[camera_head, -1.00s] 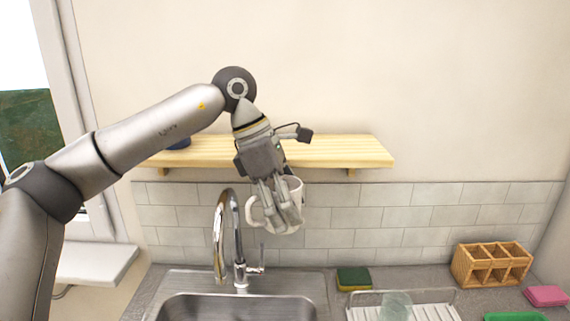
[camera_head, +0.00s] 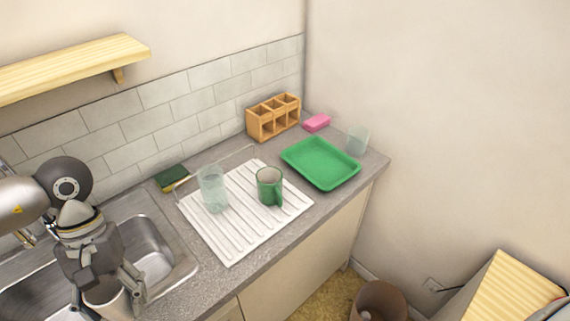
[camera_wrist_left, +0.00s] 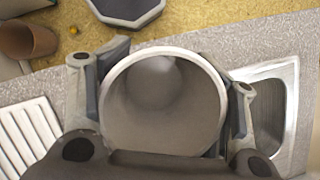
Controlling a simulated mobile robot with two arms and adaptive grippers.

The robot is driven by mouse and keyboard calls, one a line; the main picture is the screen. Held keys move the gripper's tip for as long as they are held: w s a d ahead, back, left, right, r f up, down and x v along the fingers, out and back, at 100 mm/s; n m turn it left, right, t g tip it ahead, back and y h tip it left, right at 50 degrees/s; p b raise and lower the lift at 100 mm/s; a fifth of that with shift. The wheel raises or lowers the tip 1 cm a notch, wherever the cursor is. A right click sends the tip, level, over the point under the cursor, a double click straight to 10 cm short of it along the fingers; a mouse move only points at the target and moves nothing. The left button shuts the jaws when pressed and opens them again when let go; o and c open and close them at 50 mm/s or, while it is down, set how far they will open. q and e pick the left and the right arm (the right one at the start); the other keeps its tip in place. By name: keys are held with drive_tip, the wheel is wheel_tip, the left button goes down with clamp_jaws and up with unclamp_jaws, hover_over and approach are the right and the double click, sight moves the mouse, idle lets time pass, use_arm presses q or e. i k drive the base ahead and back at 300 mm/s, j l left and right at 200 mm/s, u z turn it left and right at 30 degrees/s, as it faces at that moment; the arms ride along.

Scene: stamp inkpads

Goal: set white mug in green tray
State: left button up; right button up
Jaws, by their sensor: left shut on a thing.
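The white mug (camera_head: 106,297) is in my left gripper (camera_head: 108,288), low at the left of the head view, in front of the sink. In the left wrist view the mug (camera_wrist_left: 163,105) shows its round open mouth, with the gripper's fingers (camera_wrist_left: 160,100) shut on both sides of it. Its handle cannot be made out. The green tray (camera_head: 320,163) lies flat and empty on the counter at the right, well apart from the mug. My right gripper is not in view.
A white draining rack (camera_head: 232,233) holds a glass (camera_head: 212,188) and a green mug (camera_head: 269,186) between the sink (camera_head: 150,250) and the tray. A wooden divided box (camera_head: 273,118), a pink sponge (camera_head: 316,123) and another glass (camera_head: 357,141) stand close behind the tray.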

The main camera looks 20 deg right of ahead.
sight(315, 169)
drive_tip(key=i+l+z, duration=0.1)
drive_tip(key=z, duration=1.25)
drive_tip(key=i+z, duration=0.2)
drive_tip(key=i, duration=0.2)
